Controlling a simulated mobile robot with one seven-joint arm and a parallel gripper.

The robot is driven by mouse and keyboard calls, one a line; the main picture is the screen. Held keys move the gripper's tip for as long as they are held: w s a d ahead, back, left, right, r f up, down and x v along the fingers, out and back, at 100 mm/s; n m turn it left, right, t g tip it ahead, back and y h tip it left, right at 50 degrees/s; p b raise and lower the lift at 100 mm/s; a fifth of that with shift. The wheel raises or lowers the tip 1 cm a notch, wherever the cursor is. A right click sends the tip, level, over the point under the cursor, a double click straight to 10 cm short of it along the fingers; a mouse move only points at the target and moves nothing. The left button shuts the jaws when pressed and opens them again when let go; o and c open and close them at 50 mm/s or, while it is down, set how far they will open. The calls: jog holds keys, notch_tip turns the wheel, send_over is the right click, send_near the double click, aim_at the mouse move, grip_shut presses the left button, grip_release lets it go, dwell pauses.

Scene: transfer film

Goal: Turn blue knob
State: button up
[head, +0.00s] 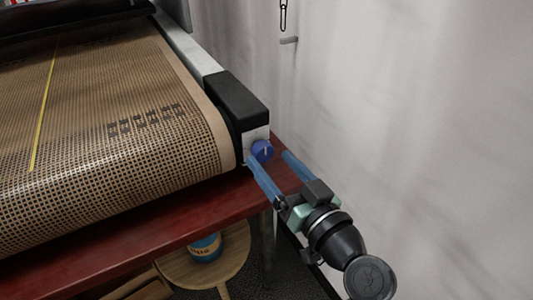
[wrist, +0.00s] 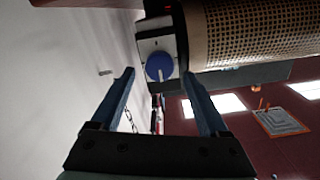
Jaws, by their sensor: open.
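The blue knob (head: 262,151) is round with a pale pointer line. It sits on the white end plate of a machine with a black end cover (head: 236,101). In the wrist view the knob (wrist: 159,67) shows just beyond my fingertips, between their lines. My gripper (head: 267,157) is open, with its two blue fingers pointing at the knob from the lower right. In the wrist view my gripper (wrist: 160,80) has its fingers wide apart, with nothing between them. I cannot tell whether a finger touches the knob.
A brown mesh belt (head: 110,120) runs over the machine on a dark red table (head: 120,235). A pale wall (head: 420,90) stands close on the right. Below the table is a round wooden stool (head: 235,250) with a blue can (head: 205,247).

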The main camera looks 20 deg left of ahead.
aim_at(266, 153)
jog(key=shift+x, duration=1.65)
grip_shut()
